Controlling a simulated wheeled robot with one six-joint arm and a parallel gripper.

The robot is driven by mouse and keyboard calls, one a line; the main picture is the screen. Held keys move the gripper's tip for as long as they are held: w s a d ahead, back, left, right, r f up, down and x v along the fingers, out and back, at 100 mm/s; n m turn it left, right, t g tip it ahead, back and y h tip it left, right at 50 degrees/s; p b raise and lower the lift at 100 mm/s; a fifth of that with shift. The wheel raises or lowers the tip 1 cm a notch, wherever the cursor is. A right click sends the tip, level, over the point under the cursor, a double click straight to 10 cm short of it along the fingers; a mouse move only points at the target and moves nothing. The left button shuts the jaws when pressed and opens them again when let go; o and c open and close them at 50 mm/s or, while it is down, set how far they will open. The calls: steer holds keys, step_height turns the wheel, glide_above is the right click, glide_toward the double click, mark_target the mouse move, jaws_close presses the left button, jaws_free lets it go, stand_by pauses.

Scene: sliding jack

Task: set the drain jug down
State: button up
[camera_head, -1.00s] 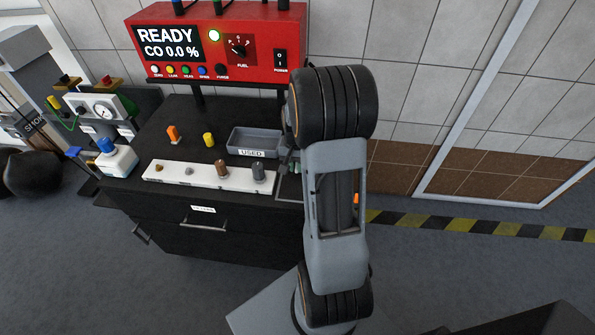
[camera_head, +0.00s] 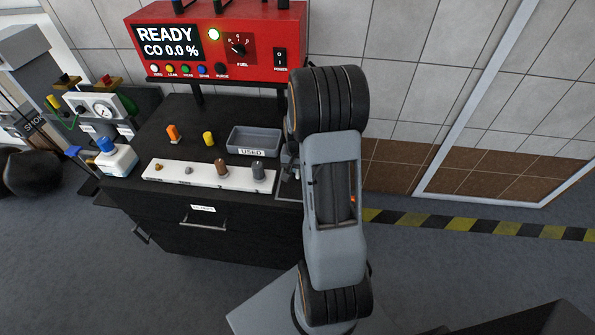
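I cannot make out a drain jug in the head view; it may be hidden behind my arm. My arm stands upright right of the middle and covers the right end of the black cabinet top (camera_head: 150,137). My gripper is hidden behind the arm, so its fingers and anything in them do not show. A small grey piece shows at the arm's left edge beside the cabinet's right end, but I cannot tell what it is.
A grey tray marked USED (camera_head: 253,141) and a white strip with small fittings (camera_head: 205,177) lie on the cabinet. A red analyser (camera_head: 222,45) reading READY stands behind. A white-and-blue device (camera_head: 117,158) is at the left.

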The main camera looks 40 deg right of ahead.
steer(key=shift+r, duration=0.1)
step_height(320, 180, up, 11)
steer(key=shift+w+d+r, duration=0.1)
steer(key=shift+w+d, duration=0.05)
steer(key=s+a+r+n+t, duration=0.2)
steer(key=s+a+r+n, duration=0.1)
steer(key=a, duration=0.6)
steer(key=s+a+r+n+t, duration=0.2)
steer(key=s+a+r+n, duration=0.2)
steer(key=s+a+n, duration=0.2)
steer(key=shift+s+a, duration=1.15)
steer(key=shift+a, duration=0.75)
